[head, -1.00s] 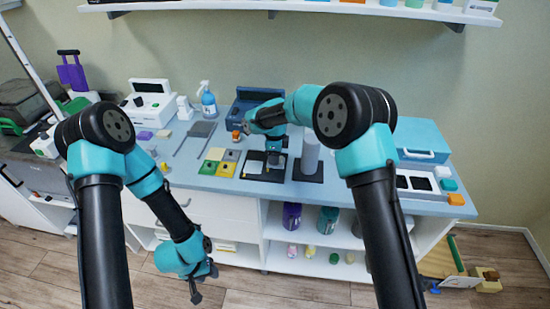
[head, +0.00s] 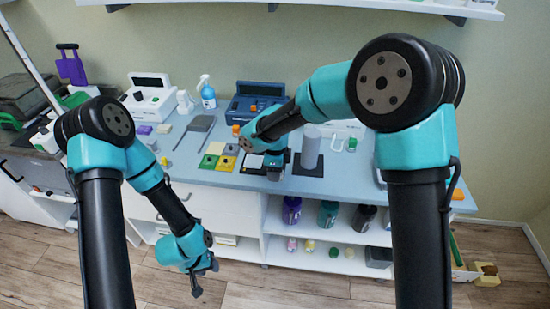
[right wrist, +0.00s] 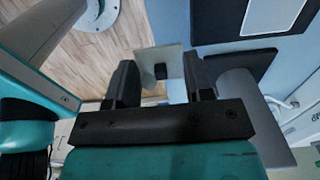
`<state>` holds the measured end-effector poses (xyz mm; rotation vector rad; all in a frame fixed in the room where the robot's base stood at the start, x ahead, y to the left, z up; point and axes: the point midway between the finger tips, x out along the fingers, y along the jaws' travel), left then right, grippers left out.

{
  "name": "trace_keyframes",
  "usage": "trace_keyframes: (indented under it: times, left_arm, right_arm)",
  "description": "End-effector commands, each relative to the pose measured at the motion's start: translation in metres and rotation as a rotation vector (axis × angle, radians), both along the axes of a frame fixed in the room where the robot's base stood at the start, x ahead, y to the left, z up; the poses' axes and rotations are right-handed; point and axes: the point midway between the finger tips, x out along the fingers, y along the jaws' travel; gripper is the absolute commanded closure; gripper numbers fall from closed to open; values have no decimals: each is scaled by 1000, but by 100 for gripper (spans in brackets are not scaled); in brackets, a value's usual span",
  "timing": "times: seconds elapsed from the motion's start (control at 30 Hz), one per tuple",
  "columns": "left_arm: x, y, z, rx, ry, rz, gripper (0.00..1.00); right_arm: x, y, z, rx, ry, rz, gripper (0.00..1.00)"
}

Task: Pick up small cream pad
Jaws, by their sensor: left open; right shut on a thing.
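The small cream pad (right wrist: 150,62) shows in the right wrist view as a pale flat piece with a dark knob. It sits between the fingers of my right gripper (right wrist: 160,85), which is shut on it. In the head view my right gripper (head: 275,168) is over the counter near its front edge, beside a black mat; the pad is largely hidden by the gripper there. My left gripper (head: 203,276) is open and empty, low in front of the counter.
A white cylinder (head: 311,150) stands on a dark mat just right of my right gripper. Green, grey and yellow tiles (head: 227,163) lie to its left. A blue case (head: 250,103) is behind. Shelves with bottles (head: 291,210) are below the counter (head: 340,185).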

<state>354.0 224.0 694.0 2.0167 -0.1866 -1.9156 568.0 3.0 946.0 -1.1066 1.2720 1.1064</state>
Motion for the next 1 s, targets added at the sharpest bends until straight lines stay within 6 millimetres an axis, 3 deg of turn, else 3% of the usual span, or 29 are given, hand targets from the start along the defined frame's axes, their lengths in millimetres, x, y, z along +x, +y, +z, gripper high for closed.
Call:
trace_keyframes:
  times: [0.1, 0.3, 0.83, 1.0]
  left_arm:
    - [0, 0, 0, 0, 0, 0, 57]
    - [0, 0, 0, 0, 0, 0, 57]
    - [0, 0, 0, 0, 0, 0, 57]
    - [0, 0, 0, 0, 0, 0, 57]
  right_arm:
    - [-16, 0, 2, 0, 0, 0, 68]
    - [-27, 0, 3, 1, -1, 0, 68]
    - [-27, 0, 3, 1, 0, -1, 68]
    - [-16, -6, 3, 1, -1, -25, 68]
